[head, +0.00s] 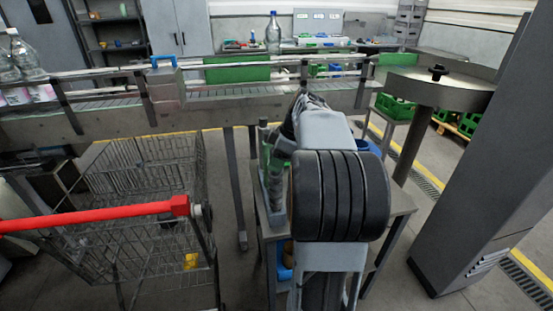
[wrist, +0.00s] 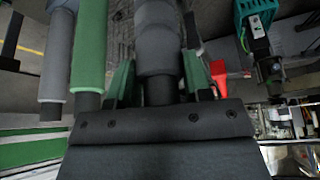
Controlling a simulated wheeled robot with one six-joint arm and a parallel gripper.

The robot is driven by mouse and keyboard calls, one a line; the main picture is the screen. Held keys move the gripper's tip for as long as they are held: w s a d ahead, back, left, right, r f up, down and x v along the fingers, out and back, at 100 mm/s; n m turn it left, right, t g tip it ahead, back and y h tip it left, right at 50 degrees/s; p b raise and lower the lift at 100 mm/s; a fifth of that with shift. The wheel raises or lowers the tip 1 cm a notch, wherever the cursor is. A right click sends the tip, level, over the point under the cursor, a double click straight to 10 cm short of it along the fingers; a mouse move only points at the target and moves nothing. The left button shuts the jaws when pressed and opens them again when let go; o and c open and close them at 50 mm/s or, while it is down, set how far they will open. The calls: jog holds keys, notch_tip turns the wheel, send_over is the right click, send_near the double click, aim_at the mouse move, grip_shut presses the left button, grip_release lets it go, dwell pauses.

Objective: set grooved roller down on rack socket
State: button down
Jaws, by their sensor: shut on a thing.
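In the wrist view my gripper (wrist: 158,80) has its green fingers on either side of a grey stepped roller (wrist: 158,35), which I take as the grooved roller, and is shut on it. The roller's far end is cut off by the picture edge. A grey roller (wrist: 57,50) and a green roller (wrist: 90,45) stand side by side to its left, apart from it. In the head view my arm hides most of the gripper. Green and grey upright parts (head: 266,150) show just left of the arm, above a small table (head: 400,203). I cannot make out the rack socket in either view.
A wire shopping cart with a red handle (head: 100,214) stands left of the table. A conveyor (head: 225,105) runs across behind. A round steel turntable (head: 440,88) and a grey column (head: 480,160) are at the right. Floor between cart and table is narrow.

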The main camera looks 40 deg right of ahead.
jog(key=shift+c, duration=2.4)
grip_release()
jog(key=p+v, duration=0.1)
jog(key=v, duration=1.2)
jog(key=shift+r, duration=0.35)
jog(key=shift+s, duration=0.1)
jog(key=a+f+m+h+p, duration=0.1)
jog(key=a+f+m, duration=0.15)
jog(key=a, duration=0.55)
jog(key=a+f+m+h+p, duration=0.1)
jog(key=a+f+m, duration=0.1)
jog(key=a+f, duration=0.35)
jog(key=s+a+f+m+h+p, duration=0.1)
jog(key=s+a+f+m, duration=0.3)
jog(key=s+a+f, duration=0.4)
jog(key=a, duration=0.3)
jog(key=shift+a+f, duration=0.15)
jog(key=shift+f, duration=0.1)
